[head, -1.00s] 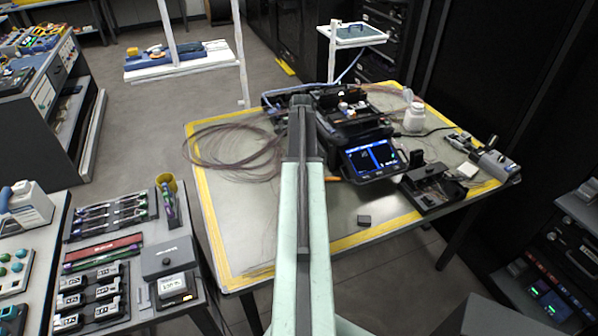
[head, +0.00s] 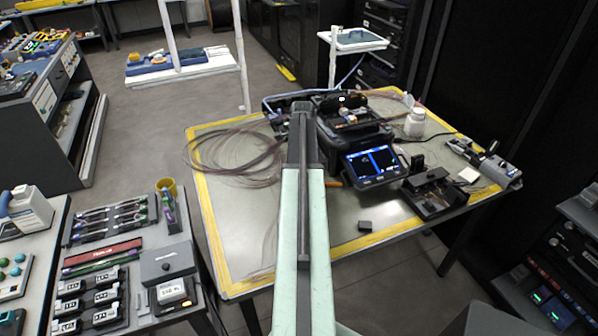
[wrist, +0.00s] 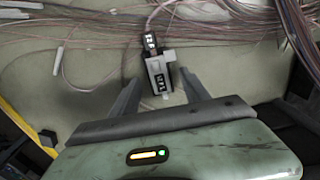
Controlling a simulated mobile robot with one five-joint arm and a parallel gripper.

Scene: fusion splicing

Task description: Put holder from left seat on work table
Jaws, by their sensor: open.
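In the wrist view, a small grey and black holder (wrist: 158,76) with white markings lies on the work table (wrist: 95,70). A thin fibre runs up from its far end. My gripper (wrist: 162,80) is open, with one finger on each side of the holder and a visible gap to each. I cannot tell how high the fingertips are above the table. In the head view, the work table (head: 235,230) has a yellow border, and my arm hides the gripper and the holder. The splicer (head: 345,125) with its lit screen stands on the table; its seats are not clearly seen.
Loose coiled fibres (head: 225,158) cover the table's left part and cross near the holder. A black device (head: 434,190), a white bottle (head: 415,122) and a small dark block (head: 365,225) stand on the right. A tool cart (head: 140,275) is at the left. The table's front-left area is clear.

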